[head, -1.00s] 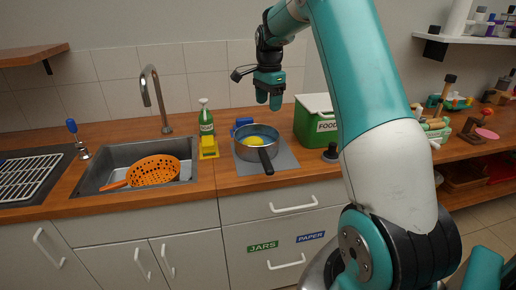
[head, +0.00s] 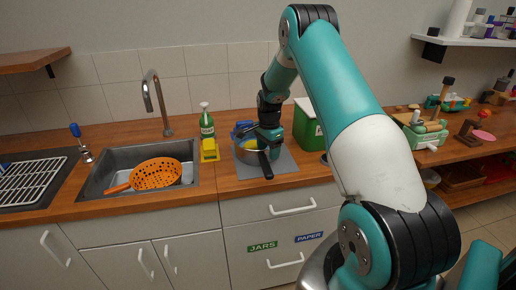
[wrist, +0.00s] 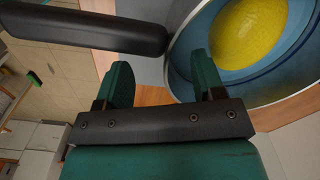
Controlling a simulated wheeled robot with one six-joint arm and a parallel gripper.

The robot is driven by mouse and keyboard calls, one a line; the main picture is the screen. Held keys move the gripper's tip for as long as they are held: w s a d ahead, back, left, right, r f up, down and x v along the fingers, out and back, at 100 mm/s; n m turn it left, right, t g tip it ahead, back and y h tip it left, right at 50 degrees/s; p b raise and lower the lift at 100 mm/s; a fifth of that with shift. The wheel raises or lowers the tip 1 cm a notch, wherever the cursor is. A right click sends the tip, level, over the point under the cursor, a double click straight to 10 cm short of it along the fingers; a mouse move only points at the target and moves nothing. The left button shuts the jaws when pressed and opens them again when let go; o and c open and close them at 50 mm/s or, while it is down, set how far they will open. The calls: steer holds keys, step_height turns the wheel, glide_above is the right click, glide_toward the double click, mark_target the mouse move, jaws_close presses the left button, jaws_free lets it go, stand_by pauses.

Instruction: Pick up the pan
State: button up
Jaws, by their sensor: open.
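The grey pan (head: 244,156) stands on a grey mat (head: 283,166) on the wooden counter, its black handle (head: 265,167) pointing toward the front. My gripper (head: 270,146) is low over the right side of the pan and hides part of it. In the wrist view my gripper (wrist: 159,78) is open and empty, with two green fingers apart. There the pan's rim and blue inside (wrist: 215,75) lie beyond the right finger, with a yellow round thing (wrist: 250,42) in it. The handle (wrist: 90,32) crosses beyond the left finger. I cannot tell whether a finger touches the pan.
A green box (head: 307,128) stands close behind and right of my gripper. Left of the pan are a yellow holder (head: 209,152), a green bottle (head: 206,123) and the sink with an orange colander (head: 157,174).

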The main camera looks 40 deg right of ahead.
steer(key=shift+f, duration=0.4)
jaws_close()
steer(key=shift+r, duration=0.15)
step_height(320, 180, up, 20)
steer(key=b, duration=0.3)
stand_by(0.3)
steer(key=c, duration=1)
jaws_free()
jaws_close()
